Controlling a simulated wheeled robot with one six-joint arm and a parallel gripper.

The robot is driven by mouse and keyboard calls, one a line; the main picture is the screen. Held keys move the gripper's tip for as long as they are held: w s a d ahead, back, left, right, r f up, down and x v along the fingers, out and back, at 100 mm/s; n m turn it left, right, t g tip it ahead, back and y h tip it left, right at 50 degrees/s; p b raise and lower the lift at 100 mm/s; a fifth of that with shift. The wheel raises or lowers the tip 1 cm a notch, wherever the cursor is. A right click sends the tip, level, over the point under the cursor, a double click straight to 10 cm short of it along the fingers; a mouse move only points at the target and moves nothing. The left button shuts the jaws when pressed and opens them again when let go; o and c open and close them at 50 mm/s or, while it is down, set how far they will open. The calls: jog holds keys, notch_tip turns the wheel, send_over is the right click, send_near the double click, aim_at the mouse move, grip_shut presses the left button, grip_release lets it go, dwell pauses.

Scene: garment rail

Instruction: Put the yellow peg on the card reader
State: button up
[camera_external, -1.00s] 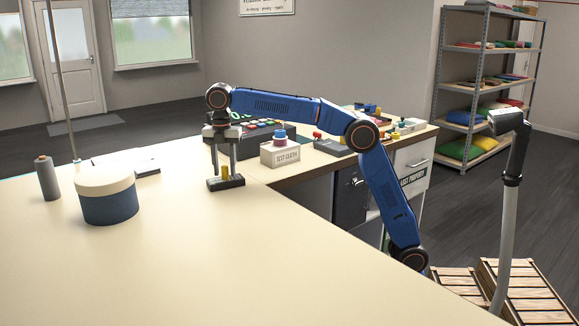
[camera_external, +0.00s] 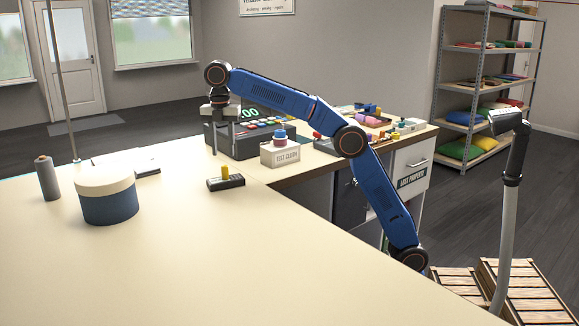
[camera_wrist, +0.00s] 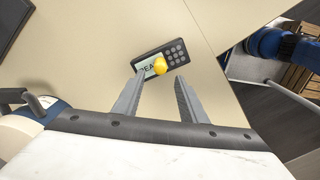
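The yellow peg (camera_external: 225,172) stands upright on the dark card reader (camera_external: 226,184), which lies on the cream counter. In the wrist view the yellow peg (camera_wrist: 159,66) sits on the card reader (camera_wrist: 147,50), between its screen and its keypad. My gripper (camera_external: 226,150) is above and behind the card reader, apart from the peg. In the wrist view my gripper (camera_wrist: 156,76) has its fingers spread with nothing between them.
A blue drum with a cream lid (camera_external: 107,199) and a grey spool (camera_external: 47,178) stand at the left. The front counter is clear.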

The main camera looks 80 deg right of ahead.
jog(key=shift+s+d+r, duration=0.15)
jog(key=shift+s, duration=0.15)
jog(key=s+d+f+m+t, duration=0.1)
jog(key=s+d+f+m, duration=0.15)
jog(key=s, duration=0.55)
jog(key=s+d+f+m+t, duration=0.15)
jog(key=s+m, duration=0.25)
jog(key=s, duration=0.4)
jog(key=s+d+f+m, duration=0.2)
jog(key=s+d+m, duration=0.1)
jog(key=s, duration=0.4)
jog(key=s+d+f+m+t, duration=0.2)
jog(key=s+f+m, duration=0.6)
jog(key=s+f, duration=1.7)
jog(key=shift+s+d+f, duration=0.2)
jog(key=shift+s+d, duration=0.1)
jog(key=shift+d, duration=0.2)
jog(key=shift+m, duration=0.25)
